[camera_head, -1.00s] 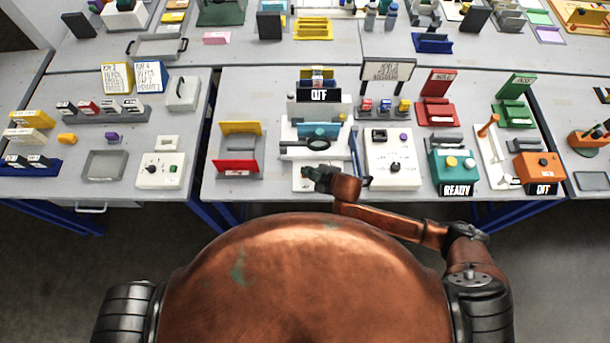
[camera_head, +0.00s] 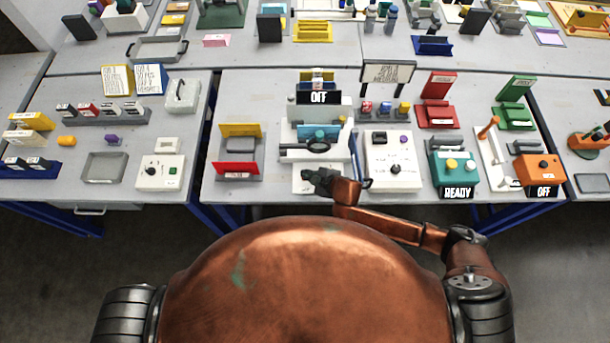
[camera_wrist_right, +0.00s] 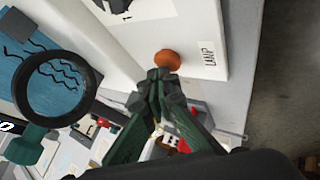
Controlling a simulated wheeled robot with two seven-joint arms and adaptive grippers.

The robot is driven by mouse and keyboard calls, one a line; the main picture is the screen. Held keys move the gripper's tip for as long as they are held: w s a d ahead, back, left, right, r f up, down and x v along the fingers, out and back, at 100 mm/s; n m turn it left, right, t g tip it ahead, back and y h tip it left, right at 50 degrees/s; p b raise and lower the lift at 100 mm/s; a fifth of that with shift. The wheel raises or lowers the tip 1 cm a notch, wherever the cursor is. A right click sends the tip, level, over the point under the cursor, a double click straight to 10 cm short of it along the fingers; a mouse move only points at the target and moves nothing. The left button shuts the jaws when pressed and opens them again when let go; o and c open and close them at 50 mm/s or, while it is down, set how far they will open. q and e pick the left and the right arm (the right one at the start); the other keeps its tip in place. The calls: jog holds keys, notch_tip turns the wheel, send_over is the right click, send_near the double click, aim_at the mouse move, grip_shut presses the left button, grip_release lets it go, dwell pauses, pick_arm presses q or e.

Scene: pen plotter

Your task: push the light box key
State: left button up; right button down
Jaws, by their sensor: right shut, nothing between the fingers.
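The light box is a white stand with a black sign (camera_head: 318,97) reading OFF, in the middle of the near table. Its key is a round orange button (camera_wrist_right: 167,60) beside the label LAMP (camera_wrist_right: 208,54) on a white panel (camera_wrist_right: 190,30). My right gripper (camera_wrist_right: 160,76) is shut and empty. Its fingertips are at the key's lower edge in the wrist view and cover part of it; I cannot tell whether they touch. In the head view the right gripper (camera_head: 310,178) is over the white front panel (camera_head: 299,189) and hides the key. My left gripper is not in view.
A black-rimmed magnifier (camera_head: 318,146) sits just behind the panel, close to my right gripper. A red and yellow holder (camera_head: 236,168) stands to the left and a white control box (camera_head: 393,178) to the right. The table's front edge is close.

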jog(key=shift+f, duration=0.15)
dwell(0.4)
jog(key=shift+f, duration=0.3)
dwell(0.3)
jog(key=shift+r+p, duration=0.4)
jog(key=shift+p, duration=0.3)
notch_tip(320, 180, up, 6)
jog(key=p, duration=0.6)
jog(key=shift+r, duration=0.1)
